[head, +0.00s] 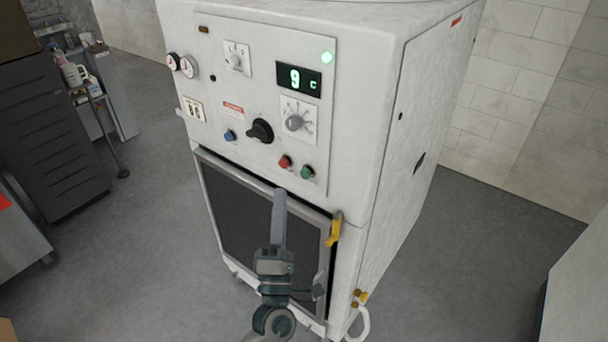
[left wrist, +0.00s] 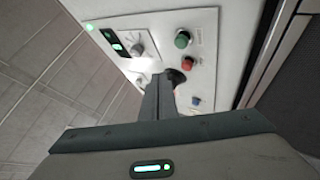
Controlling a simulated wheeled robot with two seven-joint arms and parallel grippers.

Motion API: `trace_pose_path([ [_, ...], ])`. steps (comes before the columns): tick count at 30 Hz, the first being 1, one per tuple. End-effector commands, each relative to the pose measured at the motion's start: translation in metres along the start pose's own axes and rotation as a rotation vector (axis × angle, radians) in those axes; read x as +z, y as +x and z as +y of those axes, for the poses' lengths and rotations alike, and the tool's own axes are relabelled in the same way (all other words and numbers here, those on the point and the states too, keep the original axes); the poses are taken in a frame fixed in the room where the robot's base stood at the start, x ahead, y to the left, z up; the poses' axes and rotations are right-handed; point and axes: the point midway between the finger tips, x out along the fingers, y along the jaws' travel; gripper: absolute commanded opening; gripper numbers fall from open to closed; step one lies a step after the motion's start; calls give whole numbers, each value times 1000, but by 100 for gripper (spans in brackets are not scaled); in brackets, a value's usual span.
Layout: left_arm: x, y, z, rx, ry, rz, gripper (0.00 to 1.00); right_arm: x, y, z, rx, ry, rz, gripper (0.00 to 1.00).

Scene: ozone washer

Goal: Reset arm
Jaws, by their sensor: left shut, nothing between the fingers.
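My left gripper (head: 279,215) is in front of the white ozone washer (head: 385,130), near the top of its dark door (head: 240,215). Its fingers are shut together with nothing between them. They also show in the left wrist view (left wrist: 158,95), pointing toward the control panel (left wrist: 205,40). In the head view the panel carries a green button (head: 307,172), a red button (head: 285,161), a black knob (head: 260,131) and a lit display (head: 299,78) reading 9 c. The fingers appear apart from the buttons. My right gripper is not in view.
A yellow door handle (head: 334,229) is just right of my left gripper. A dark drawer cabinet (head: 50,130) and a cart with bottles (head: 85,80) stand at the left. A pale surface edge (head: 580,290) is at the lower right. Grey floor (head: 470,240) is open right of the washer.

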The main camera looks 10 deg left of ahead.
Motion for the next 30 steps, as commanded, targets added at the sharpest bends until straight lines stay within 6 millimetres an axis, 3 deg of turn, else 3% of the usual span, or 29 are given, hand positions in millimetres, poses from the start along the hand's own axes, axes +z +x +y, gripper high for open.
trace_pose_path([
  [11, 1, -1, -2, -4, 6, -3, 0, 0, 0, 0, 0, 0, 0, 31],
  [16, 6, -12, -26, -50, 81, -41, 0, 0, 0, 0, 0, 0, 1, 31],
  [20, 15, -35, -67, -130, 214, -116, 0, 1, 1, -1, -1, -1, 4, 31],
  [23, 22, -65, -111, -213, 351, -201, 0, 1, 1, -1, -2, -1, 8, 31],
  [30, 24, -168, -220, -425, 696, -470, 0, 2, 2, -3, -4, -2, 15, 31],
])
